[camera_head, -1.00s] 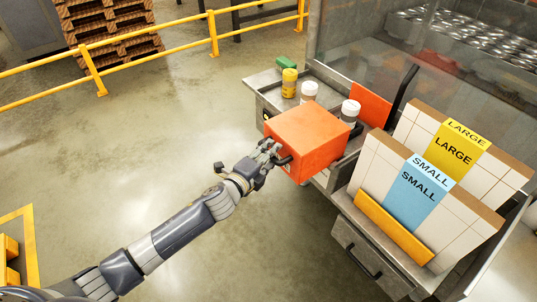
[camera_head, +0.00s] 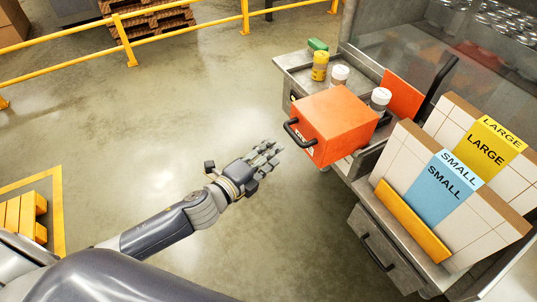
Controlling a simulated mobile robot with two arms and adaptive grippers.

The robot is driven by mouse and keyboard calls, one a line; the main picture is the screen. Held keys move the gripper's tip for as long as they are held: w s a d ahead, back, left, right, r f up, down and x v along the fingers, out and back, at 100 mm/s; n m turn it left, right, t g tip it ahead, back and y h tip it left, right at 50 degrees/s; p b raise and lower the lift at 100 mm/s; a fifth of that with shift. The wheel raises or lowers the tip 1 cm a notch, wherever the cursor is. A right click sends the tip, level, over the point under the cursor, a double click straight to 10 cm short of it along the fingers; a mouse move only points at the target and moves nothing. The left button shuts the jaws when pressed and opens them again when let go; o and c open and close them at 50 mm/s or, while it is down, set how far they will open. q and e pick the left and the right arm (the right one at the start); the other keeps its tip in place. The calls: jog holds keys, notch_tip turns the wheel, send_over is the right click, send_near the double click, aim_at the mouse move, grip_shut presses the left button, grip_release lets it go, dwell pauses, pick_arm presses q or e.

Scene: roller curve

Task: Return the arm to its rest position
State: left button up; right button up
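My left arm comes in from the lower left. Its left gripper (camera_head: 266,158) is in the air over the floor, apart from the orange box and empty, with its fingers extended and spread. The orange box (camera_head: 338,122) with a black handle (camera_head: 297,133) sits on the left part of the grey workbench. My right gripper is not in view.
The workbench (camera_head: 300,72) holds a yellow canister (camera_head: 320,66), white-lidded jars (camera_head: 381,97), a green item (camera_head: 318,45) and cartons labelled LARGE and SMALL (camera_head: 440,190). A yellow railing (camera_head: 190,33) runs behind. A yellow pallet (camera_head: 22,216) stands at left. The floor between is clear.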

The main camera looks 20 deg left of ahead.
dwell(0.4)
pick_arm(q)
jog(key=s+a+f+n+g+y+b, duration=0.1)
jog(key=s+a+f+n+g+y, duration=0.2)
jog(key=f, duration=0.8)
jog(key=s+a+f+n+g+b, duration=0.1)
jog(key=s+a+f+n, duration=0.25)
jog(key=f, duration=0.85)
jog(key=s+a+f+n+g+y+b, duration=0.15)
jog(key=a+f+n, duration=0.25)
jog(key=f, duration=0.7)
jog(key=s+f+n+g+y, duration=0.1)
jog(key=s+f+n+g, duration=0.35)
jog(key=s+f, duration=1)
jog(key=s+d+f+n+g+b, duration=0.1)
jog(key=s+f, duration=0.3)
jog(key=s, duration=0.7)
jog(key=s+d+f+n+g, duration=0.2)
jog(key=s+f+n, duration=0.2)
jog(key=s, duration=0.7)
jog(key=shift+f+n+g+b, duration=0.3)
jog(key=shift+f+g+b, duration=0.05)
jog(key=shift+g+b, duration=0.05)
jog(key=shift+w+d, duration=0.1)
